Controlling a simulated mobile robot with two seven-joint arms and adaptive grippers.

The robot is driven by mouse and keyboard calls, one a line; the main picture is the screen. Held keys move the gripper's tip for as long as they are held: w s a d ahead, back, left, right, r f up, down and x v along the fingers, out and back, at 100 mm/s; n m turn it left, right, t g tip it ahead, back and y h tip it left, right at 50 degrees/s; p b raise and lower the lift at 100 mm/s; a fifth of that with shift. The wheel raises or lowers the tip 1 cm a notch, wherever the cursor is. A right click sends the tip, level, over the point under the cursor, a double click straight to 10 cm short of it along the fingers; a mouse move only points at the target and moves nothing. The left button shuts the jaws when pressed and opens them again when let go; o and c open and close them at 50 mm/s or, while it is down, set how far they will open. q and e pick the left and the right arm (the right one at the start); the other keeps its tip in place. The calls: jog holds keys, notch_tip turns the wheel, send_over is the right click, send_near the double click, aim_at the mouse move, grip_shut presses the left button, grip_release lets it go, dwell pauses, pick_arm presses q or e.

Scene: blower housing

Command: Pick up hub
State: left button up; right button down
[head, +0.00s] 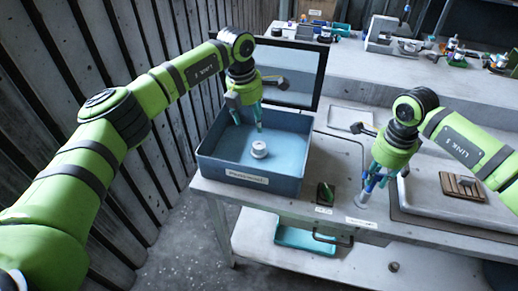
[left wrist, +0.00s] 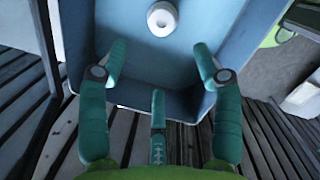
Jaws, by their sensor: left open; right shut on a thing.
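A small white round part with a hole in its middle, which looks like the hub (head: 259,149), sits on the floor of the blue box (head: 212,176). The hub also shows in the left wrist view (left wrist: 162,18), near the top edge. My left gripper (head: 248,124) is open and empty, pointing down above the box, above and behind the hub and apart from it. In the left wrist view the fingers of the left gripper (left wrist: 159,65) are spread. My right gripper (head: 372,186) is shut on a small pale grey part (head: 361,200) at the table's front; its fingers partly hide it.
A small dark green item (head: 325,194) lies right of the box. A light tray (head: 440,200) with a brown slatted piece (head: 463,187) is at the right. Several objects stand on the back bench.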

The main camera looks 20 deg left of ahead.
aim_at(259, 145)
pick_arm(q)
jog(key=f, duration=0.4)
jog(key=d+f, duration=0.1)
jog(key=f, duration=0.2)
jog(key=w+f, duration=0.1)
jog(key=f, duration=0.3)
jog(key=shift+w+d+f, duration=0.1)
jog(key=shift+d+f, duration=0.2)
jog(key=shift+c, duration=0.4)
jog(key=c, duration=1.2)
